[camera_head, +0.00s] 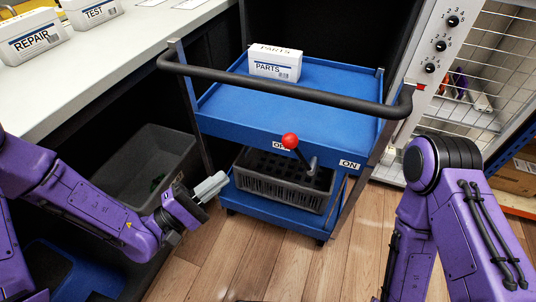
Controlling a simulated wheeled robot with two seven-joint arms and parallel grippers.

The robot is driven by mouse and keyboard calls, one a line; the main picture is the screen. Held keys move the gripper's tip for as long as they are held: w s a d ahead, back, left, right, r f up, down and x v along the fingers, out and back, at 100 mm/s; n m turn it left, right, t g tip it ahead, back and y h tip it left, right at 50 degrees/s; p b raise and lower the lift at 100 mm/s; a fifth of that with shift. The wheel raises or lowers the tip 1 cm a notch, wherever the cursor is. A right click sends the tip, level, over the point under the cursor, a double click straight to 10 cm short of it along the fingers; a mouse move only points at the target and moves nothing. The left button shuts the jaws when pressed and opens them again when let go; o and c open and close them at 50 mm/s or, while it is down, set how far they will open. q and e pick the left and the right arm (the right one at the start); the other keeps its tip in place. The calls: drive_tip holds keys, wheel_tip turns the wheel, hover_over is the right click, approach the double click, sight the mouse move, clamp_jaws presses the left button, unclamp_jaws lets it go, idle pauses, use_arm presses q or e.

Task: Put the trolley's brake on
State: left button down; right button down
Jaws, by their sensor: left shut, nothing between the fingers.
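The blue trolley (222,120) stands in front of me with a dark push handle (290,92) across its near side. The brake lever's red knob (291,141) is at the upper left of its pivot (313,163). The lever leans left, and the knob partly covers the OFF label (278,146). The ON label (349,164) is to the right of the lever. My left gripper (222,179) is shut and empty, left of the lever and apart from it, by the trolley's lower left side. My right arm enters at the right; its gripper is out of view.
A white PARTS box (275,63) sits on the trolley's top shelf, and a grey crate (265,190) on its lower shelf. A dark bin (135,160) is at left, below a counter (110,42) with REPAIR (35,38) and TEST (92,10) boxes. A wire cage (490,60) stands right.

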use_arm(q)
drive_tip(key=s+d+r+b+x, duration=0.1)
drive_tip(key=s+x, duration=0.1)
drive_tip(key=x, duration=1)
drive_tip(key=shift+d, duration=0.5)
use_arm(e)
drive_tip(key=shift+f, duration=0.7)
use_arm(q)
drive_tip(key=shift+w+r, duration=0.1)
drive_tip(key=shift+r, duration=0.05)
